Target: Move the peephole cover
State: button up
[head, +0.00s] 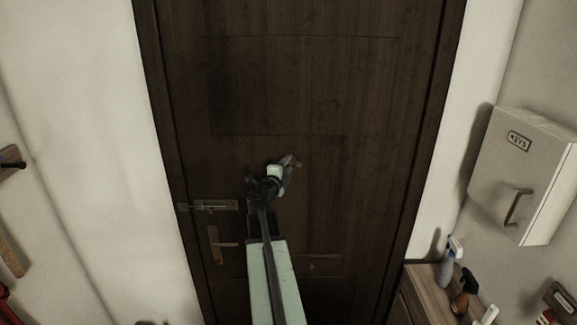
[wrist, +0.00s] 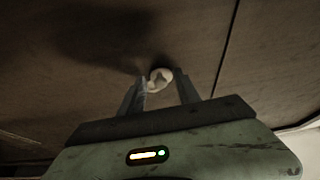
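A dark wooden door (head: 330,90) fills the middle of the head view. In the wrist view a small round pale metal piece, which looks like the peephole cover (wrist: 160,77), sits on the dark door surface. My gripper (wrist: 160,76) is open, with its two fingers apart on either side of this piece. The piece lies between the fingertips; whether a finger touches it I cannot tell. In the head view my gripper (head: 289,163) is in front of the door, and the cover is mostly hidden or too small to make out.
A door latch (head: 215,205) and a handle (head: 216,245) are on the door's left side. A mail slot (head: 318,265) is low on the door. A grey key box (head: 522,175) hangs on the right wall. A wooden cabinet (head: 430,285) with bottles stands below it.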

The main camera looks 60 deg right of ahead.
jog(key=v, duration=0.7)
jog(key=shift+a, duration=0.3)
jog(key=shift+s, duration=0.15)
